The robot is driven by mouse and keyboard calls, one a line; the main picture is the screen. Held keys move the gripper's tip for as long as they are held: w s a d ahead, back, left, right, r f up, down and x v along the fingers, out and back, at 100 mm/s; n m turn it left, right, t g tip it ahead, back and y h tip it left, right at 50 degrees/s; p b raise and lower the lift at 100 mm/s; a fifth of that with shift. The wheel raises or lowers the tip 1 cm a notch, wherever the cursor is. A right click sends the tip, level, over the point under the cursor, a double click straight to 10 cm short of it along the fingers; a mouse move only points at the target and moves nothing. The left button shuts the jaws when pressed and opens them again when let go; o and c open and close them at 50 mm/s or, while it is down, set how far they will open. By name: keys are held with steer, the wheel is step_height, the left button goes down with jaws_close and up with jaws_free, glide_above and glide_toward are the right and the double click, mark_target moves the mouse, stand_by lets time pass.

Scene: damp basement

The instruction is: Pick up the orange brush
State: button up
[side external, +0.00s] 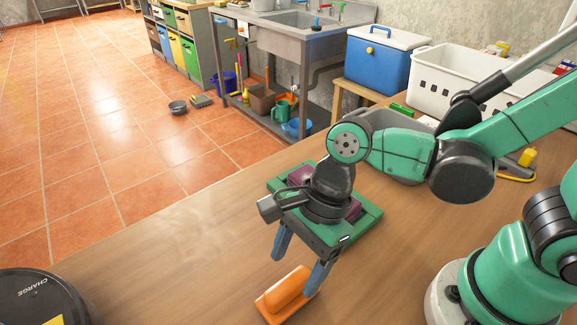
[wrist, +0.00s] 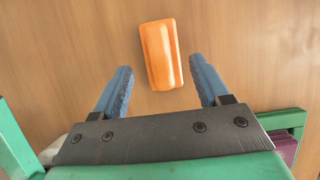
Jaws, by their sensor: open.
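The orange brush (side external: 285,294) lies on the wooden table in the side external view, near the picture's bottom edge. In the wrist view the brush (wrist: 161,54) is a plain orange block, slightly tilted, lying ahead of and between the two blue fingers. My gripper (side external: 299,262) is open and empty, pointing down at the brush. One finger overlaps the brush's right end in the side external view; I cannot tell if they touch. In the wrist view my gripper (wrist: 162,88) has its fingers spread wider than the brush, one on each side.
A green tray (side external: 371,219) with purple items sits behind my gripper. A black round device (side external: 38,298) marked CHARGE is at bottom left. A blue cooler (side external: 383,62) and a white crate (side external: 440,82) stand at the back.

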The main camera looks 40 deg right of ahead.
mark_target(289, 282)
steer(key=shift+x, duration=2)
steer(key=shift+c, duration=0.2)
jaws_close()
